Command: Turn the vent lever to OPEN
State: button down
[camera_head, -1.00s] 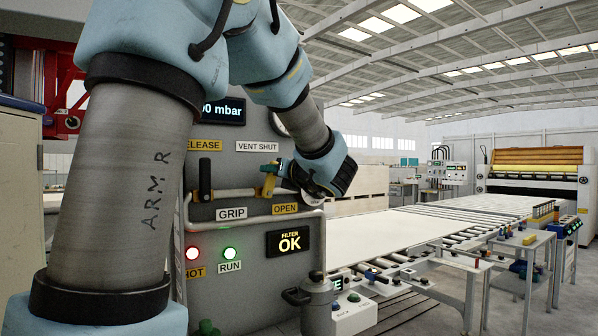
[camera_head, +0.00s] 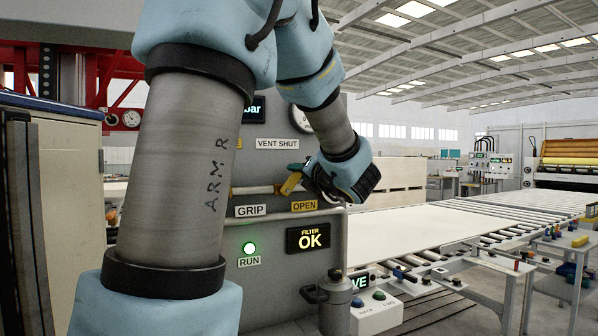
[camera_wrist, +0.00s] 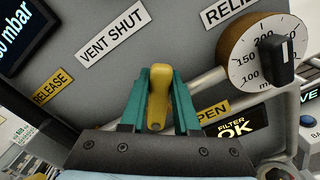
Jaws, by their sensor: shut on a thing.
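The yellow vent lever (camera_wrist: 158,98) stands between the two teal fingers of my gripper (camera_wrist: 160,76) in the wrist view, and the fingers are shut on it. In the head view the lever (camera_head: 290,184) leans with its upper end to the right, at the left side of my gripper (camera_head: 296,178). The white VENT SHUT label (camera_head: 277,144) is above the lever. The yellow OPEN label (camera_head: 304,206) is just below it, and is partly hidden by a finger in the wrist view (camera_wrist: 212,113). The pivot is hard to make out.
The grey panel also carries a GRIP label (camera_head: 250,210), a lit green RUN lamp (camera_head: 249,248) and a FILTER OK display (camera_head: 307,237). A dial with a black knob (camera_wrist: 276,55) is to the right in the wrist view. A roller conveyor (camera_head: 480,238) runs off to the right.

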jog(key=c, duration=0.6)
grip_release()
jog(key=shift+c, duration=0.2)
jog(key=b+v, duration=0.3)
jog(key=v, duration=0.7)
jog(key=shift+s+d, duration=0.2)
jog(key=shift+s, duration=0.15)
jog(key=shift+c, duration=0.2)
